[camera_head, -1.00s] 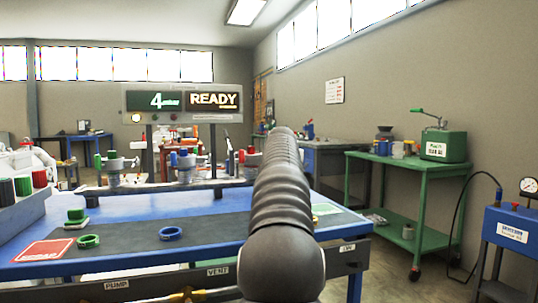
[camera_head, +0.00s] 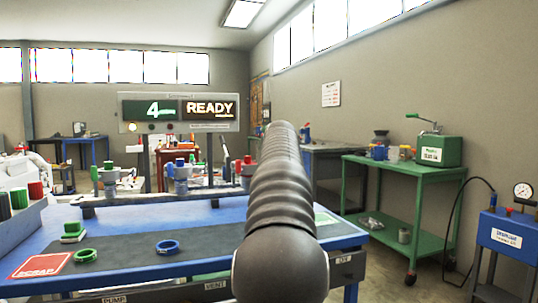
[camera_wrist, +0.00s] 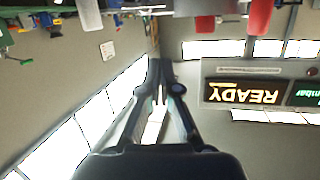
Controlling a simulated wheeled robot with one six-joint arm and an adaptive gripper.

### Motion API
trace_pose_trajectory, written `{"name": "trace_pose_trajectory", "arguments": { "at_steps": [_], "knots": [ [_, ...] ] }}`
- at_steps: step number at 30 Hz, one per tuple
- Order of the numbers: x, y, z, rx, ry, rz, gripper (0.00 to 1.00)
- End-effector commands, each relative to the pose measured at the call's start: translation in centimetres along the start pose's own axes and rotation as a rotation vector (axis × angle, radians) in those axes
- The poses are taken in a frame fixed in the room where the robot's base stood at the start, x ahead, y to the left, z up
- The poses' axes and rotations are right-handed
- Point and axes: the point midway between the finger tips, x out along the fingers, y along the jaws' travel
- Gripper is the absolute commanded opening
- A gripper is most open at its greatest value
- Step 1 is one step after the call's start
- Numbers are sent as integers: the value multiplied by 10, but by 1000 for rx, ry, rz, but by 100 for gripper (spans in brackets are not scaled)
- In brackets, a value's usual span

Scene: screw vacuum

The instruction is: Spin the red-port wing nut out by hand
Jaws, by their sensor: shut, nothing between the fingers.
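In the head view a row of port fixtures stands at the back of the blue workbench. The red-topped fixture (camera_head: 247,161) is at its right end, partly hidden behind my arm. The blue-topped fixture (camera_head: 180,166) is in the middle and the green-topped one (camera_head: 108,167) at the left. In the upside-down wrist view my gripper (camera_wrist: 159,64) has its fingers together with nothing between them. A red part (camera_wrist: 260,14) shows at the top edge of that view, apart from the fingers. I cannot tell which part it is. My arm hides the gripper in the head view.
The blue workbench (camera_head: 215,228) carries a green ring (camera_head: 85,255), a blue ring (camera_head: 167,247) and a red scrap mat (camera_head: 40,266). A display (camera_head: 180,110) reads "4" and "READY". A green cart (camera_head: 410,172) stands at right, with a blue gauge unit (camera_head: 505,235) in front.

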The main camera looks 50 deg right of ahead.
Motion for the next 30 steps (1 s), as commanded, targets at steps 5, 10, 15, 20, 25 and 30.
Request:
{"name": "trace_pose_trajectory", "arguments": {
  "at_steps": [5, 10, 15, 20, 25, 30],
  "knots": [
    [-32, 1, 1, 1, 2, 1, 0],
    [-55, 0, 1, 2, 1, 0, 0],
    [-67, 0, 0, 1, 0, 0, 12],
    [-85, 3, -18, 0, 7, 9, 52],
    [-90, 29, 14, -88, -46, 107, 60],
    [-94, 58, 43, -146, -15, 223, 60]
  ]
}}
